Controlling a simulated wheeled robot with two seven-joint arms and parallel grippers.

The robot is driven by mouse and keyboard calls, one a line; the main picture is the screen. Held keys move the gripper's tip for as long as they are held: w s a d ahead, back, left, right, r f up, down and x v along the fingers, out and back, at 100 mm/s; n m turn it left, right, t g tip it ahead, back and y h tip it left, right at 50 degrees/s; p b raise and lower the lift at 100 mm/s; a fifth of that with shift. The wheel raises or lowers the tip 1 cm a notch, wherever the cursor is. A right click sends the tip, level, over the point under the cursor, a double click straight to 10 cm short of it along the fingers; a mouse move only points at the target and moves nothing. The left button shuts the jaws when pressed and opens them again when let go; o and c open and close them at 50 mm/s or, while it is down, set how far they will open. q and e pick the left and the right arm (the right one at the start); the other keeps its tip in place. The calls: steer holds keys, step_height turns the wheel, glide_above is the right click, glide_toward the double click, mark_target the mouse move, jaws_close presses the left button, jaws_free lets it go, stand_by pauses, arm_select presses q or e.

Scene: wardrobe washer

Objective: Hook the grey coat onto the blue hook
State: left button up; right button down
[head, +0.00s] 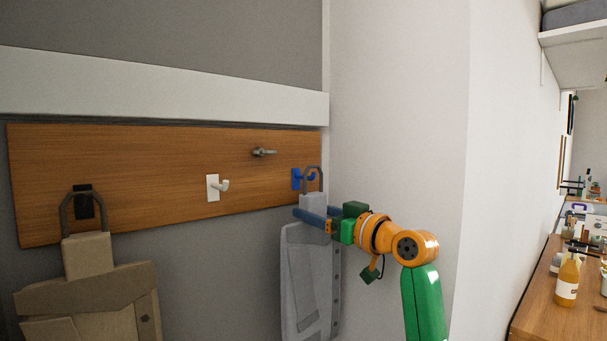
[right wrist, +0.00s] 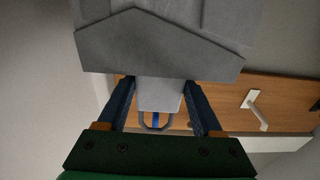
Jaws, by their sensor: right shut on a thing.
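The grey coat (head: 305,275) hangs upright from my right gripper (head: 316,214), whose blue fingers are shut on the pale block at its neck. The coat's dark loop (head: 313,172) is at the blue hook (head: 297,180) near the right end of the wooden board. In the right wrist view, the coat (right wrist: 160,45) fills the top, and a strip of blue shows through the loop (right wrist: 142,122). I cannot tell whether the loop rests on the hook or is only in front of it. My left gripper is out of view.
The wooden board (head: 120,160) also carries a white hook (head: 214,187), a grey metal hook (head: 264,152) and a black hook (head: 84,203) with a brown coat (head: 90,290) on it. A white wall (head: 400,110) stands close on the right.

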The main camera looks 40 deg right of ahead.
steer(key=shift+w, duration=0.2)
stand_by(0.4)
steer(key=shift+w+p, duration=0.35)
steer(key=shift+w, duration=0.3)
steer(key=shift+w+f, duration=0.1)
steer(key=shift+w+d+f, duration=0.1)
steer(key=shift+w+f, duration=0.2)
steer(key=shift+w, duration=0.15)
steer(key=shift+w+f, duration=0.1)
steer(key=shift+f, duration=0.1)
stand_by(0.6)
steer(key=shift+f, duration=0.2)
stand_by(0.4)
